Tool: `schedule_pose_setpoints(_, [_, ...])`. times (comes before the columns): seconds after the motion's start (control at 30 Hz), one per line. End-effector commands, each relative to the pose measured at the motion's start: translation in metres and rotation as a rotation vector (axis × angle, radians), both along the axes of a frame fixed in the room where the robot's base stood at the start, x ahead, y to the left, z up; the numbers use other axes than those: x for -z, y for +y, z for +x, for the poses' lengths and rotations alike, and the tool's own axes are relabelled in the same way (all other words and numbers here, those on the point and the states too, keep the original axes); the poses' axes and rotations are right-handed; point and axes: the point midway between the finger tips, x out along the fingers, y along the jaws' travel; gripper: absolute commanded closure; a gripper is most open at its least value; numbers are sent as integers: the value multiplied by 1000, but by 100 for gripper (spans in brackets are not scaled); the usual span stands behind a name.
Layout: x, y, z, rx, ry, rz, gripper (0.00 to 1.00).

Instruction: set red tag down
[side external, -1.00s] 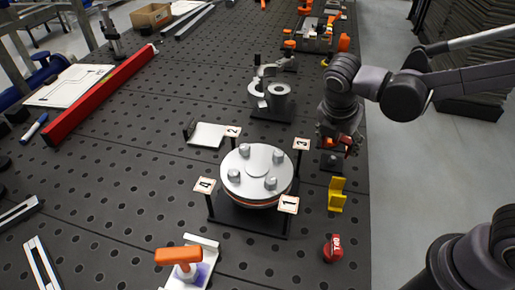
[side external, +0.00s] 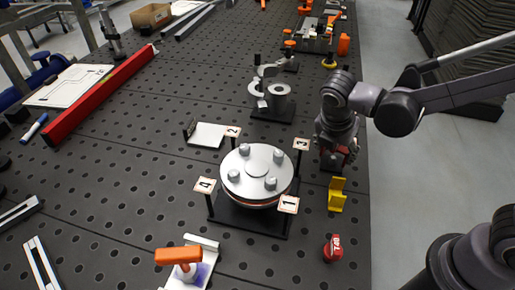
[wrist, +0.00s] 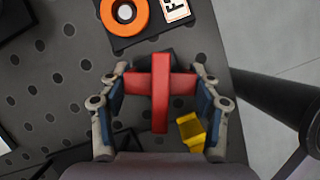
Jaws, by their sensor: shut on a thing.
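My gripper (wrist: 160,84) is shut on a red cross-shaped piece (wrist: 160,112), which I take to be the red tag. Its crossbar spans between the two blue-padded fingers, and one arm of it points down the wrist picture. In the side external view my gripper (side external: 337,152) is low over the right edge of the table, at a small dark block (side external: 328,163). The held piece is mostly hidden there by the fingers. I cannot tell whether it touches the block or the table.
A yellow bracket (side external: 337,194) stands close in front of my gripper. A red lettered piece (side external: 333,247) lies nearer the camera. A round bolted flange (side external: 245,187) with numbered posts is to the left, and a grey clamp fixture (side external: 273,101) behind it.

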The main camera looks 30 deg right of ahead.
Motion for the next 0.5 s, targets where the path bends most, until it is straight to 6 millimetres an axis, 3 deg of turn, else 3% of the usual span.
schedule_pose_setpoints(0.03, [0,0,0,0,0,0,61])
schedule_pose_setpoints(0.07, [0,0,0,0,0,0,34])
schedule_pose_setpoints(0.13, [0,0,0,0,0,0,14])
schedule_pose_setpoints(0.5, [-1,0,0,0,0,0,14])
